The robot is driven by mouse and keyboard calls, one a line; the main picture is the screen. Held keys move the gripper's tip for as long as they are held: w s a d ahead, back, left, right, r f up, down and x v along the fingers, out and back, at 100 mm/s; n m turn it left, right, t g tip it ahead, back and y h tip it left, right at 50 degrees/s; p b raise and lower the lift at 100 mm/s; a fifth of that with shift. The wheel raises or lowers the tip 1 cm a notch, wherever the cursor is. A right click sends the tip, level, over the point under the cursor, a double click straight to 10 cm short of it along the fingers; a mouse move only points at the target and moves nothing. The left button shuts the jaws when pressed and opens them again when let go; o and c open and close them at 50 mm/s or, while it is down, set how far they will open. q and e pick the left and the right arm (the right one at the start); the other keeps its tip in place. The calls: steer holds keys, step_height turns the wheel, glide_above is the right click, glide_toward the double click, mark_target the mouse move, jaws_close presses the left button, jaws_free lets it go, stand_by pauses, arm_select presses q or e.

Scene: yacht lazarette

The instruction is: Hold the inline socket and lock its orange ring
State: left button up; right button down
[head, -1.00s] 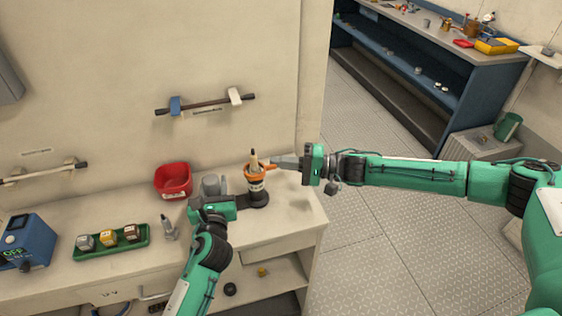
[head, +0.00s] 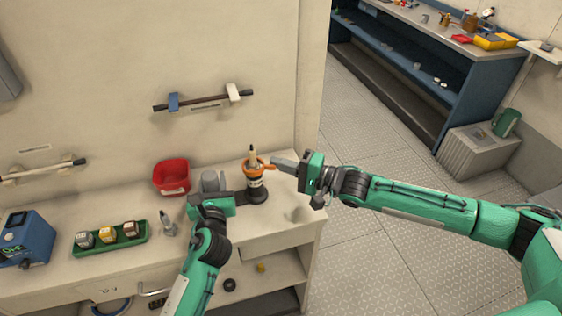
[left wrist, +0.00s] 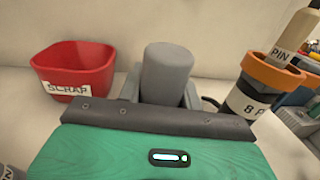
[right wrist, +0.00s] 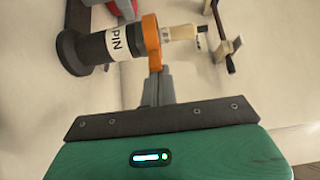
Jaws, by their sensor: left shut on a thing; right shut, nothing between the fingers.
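The inline socket (head: 256,183) stands upright on the counter, a black body with a white label. The orange ring (head: 252,165) is around its top, with a short lever to the right. A beige plug (head: 253,153) marked PIN stands in the ring. My left gripper (head: 210,196) is shut on a grey cylinder (left wrist: 167,75) left of the socket; a dark bar seems to join the two. My right gripper (head: 276,162) is shut and empty, its fingertips at the orange lever; the right wrist view shows the ring (right wrist: 151,42) just ahead of them. Contact is unclear.
A red SCRAP bin (head: 172,178) stands behind and left. A green tray (head: 110,238) with several small blocks, a loose grey plug (head: 167,225) and a blue device (head: 25,240) are further left. A rail (head: 203,101) is on the wall. The counter's right end is clear.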

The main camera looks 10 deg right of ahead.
steer(key=shift+s+a+r+m+t+h, duration=0.1)
steer(key=shift+s+a+m+t+h, duration=0.1)
steer(key=shift+s+m+t+h, duration=0.25)
steer(key=shift+s+a+r+m+t+h, duration=0.1)
steer(key=shift+s+a+m+t+h, duration=0.1)
steer(key=shift+m+t+h, duration=0.35)
steer(key=shift+f, duration=0.1)
steer(key=w+d+v, duration=0.1)
steer(key=v, duration=0.8)
steer(key=shift+d, duration=0.2)
